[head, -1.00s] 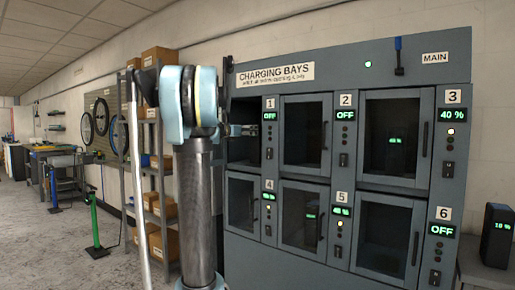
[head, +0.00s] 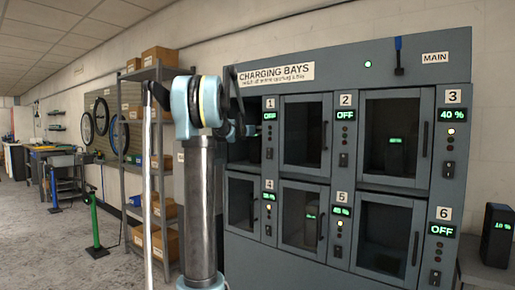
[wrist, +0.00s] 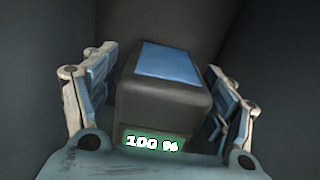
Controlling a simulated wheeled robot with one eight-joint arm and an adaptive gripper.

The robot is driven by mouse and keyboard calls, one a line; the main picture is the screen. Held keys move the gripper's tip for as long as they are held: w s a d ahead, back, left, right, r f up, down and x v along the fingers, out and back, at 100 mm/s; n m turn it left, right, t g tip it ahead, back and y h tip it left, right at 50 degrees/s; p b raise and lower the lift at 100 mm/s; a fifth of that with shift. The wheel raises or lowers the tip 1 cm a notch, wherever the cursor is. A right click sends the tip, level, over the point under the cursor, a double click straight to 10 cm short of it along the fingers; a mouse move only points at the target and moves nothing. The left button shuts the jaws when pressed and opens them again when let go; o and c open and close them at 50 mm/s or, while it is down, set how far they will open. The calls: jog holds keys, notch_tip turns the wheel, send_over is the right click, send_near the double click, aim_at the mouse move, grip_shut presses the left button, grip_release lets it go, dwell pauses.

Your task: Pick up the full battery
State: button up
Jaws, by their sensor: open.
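The full battery (wrist: 165,95) is a dark block with a blue top panel and a green display reading 100 %. In the wrist view it stands inside a dark bay, between the two fingers of my gripper (wrist: 160,90). The fingers are open, one on each side of it, and I cannot tell whether either touches it. In the head view my arm reaches into bay 1 (head: 243,150) at the cabinet's upper left.
The charging cabinet (head: 345,80) has several numbered bays with dark glass doors, such as bay 3's door (head: 395,138). Another battery (head: 497,236) reading about 10 % stands on a surface at the right. Shelving with boxes (head: 158,160) is left of my arm.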

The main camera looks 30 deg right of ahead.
grip_shut()
dwell(0.3)
jog(key=shift+r, duration=0.1)
